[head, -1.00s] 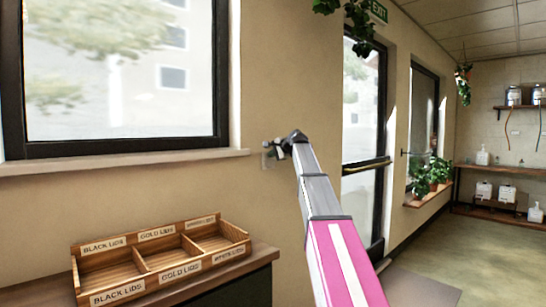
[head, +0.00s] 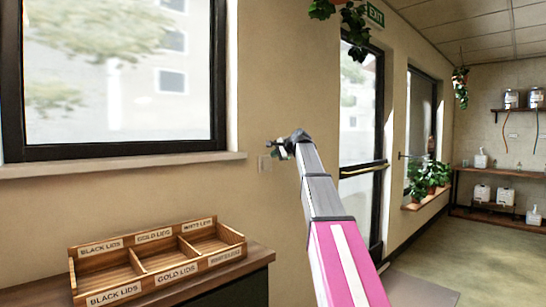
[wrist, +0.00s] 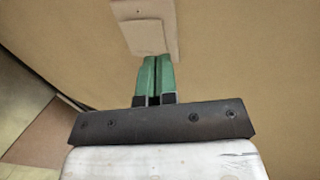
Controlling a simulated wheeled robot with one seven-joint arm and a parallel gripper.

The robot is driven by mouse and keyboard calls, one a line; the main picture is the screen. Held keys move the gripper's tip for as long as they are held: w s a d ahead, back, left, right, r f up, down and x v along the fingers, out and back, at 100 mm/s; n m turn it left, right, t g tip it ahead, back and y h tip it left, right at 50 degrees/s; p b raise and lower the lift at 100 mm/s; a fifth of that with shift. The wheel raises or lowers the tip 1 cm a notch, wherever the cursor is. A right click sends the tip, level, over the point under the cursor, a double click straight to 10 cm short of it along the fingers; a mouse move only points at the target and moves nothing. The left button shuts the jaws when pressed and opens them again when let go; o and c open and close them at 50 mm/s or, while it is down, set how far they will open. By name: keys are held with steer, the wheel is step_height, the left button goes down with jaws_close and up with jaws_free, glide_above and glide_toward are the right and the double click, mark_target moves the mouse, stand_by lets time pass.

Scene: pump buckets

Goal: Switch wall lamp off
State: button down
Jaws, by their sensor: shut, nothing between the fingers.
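A beige wall switch plate (head: 265,163) is on the wall between the big window and the glass door. In the wrist view, its raised rocker (wrist: 143,37) shows at the top, with part of the plate cut off by the frame edge. My gripper (head: 273,146) is beside the plate in the head view, at its upper right. In the wrist view, its green fingers (wrist: 157,58) are shut together and empty, with tips just below the rocker. I cannot tell whether they touch it. No wall lamp shows in either view.
A wooden lid tray (head: 160,262) sits on a counter at the lower left, under the window sill (head: 120,163). A glass door (head: 360,130) is to the right, and potted plants (head: 428,178) stand on a sill beyond. Floor is clear at the right.

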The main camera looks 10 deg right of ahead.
steer(key=w+r+v, duration=0.1)
steer(key=r+v, duration=0.1)
steer(key=v, duration=0.7)
steer(key=shift+s+r, duration=0.25)
steer(key=shift+s, duration=0.1)
